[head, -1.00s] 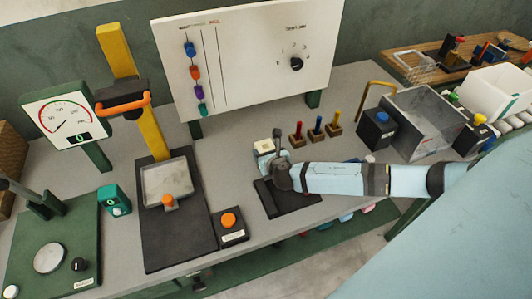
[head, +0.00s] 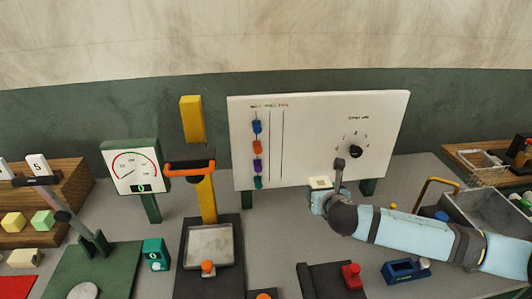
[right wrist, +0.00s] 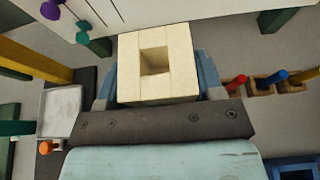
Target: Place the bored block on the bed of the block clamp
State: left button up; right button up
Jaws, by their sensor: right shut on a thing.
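The bored block (right wrist: 183,66) is cream with a square hole through its middle. My right gripper (right wrist: 157,85) is shut on it, one blue-grey finger on each side. In the head view the block (head: 320,183) shows at the tip of my right gripper (head: 323,200), held in the air in front of the white board. What looks like the block clamp is a dark base (head: 322,282) with a raised side and a red part (head: 352,276), low at the picture's bottom edge and partly cut off. The block is above and apart from it. My left gripper is not in view.
A yellow-column press (head: 208,240) stands left of the dark base, with a gauge (head: 132,170) and a green press (head: 95,275) further left. A blue holder (head: 402,271) lies to the right. The white board (head: 310,130) stands close behind the block.

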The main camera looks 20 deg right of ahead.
jog(key=s+a+r+n+y+p, duration=0.1)
jog(key=s+a+r+n+y, duration=0.15)
jog(key=s+a, duration=0.9)
jog(key=m+h+b, duration=0.3)
jog(key=b, duration=0.7)
send_over(289, 235)
notch_tip(289, 235, down, 2)
jog(key=shift+y, duration=0.25)
notch_tip(289, 235, down, 19)
jog(key=shift+f+b, duration=0.2)
jog(key=shift+b, duration=1.05)
jog(key=shift+f+n, duration=0.25)
jog(key=shift+f, duration=0.1)
jog(key=shift+f, duration=0.1)
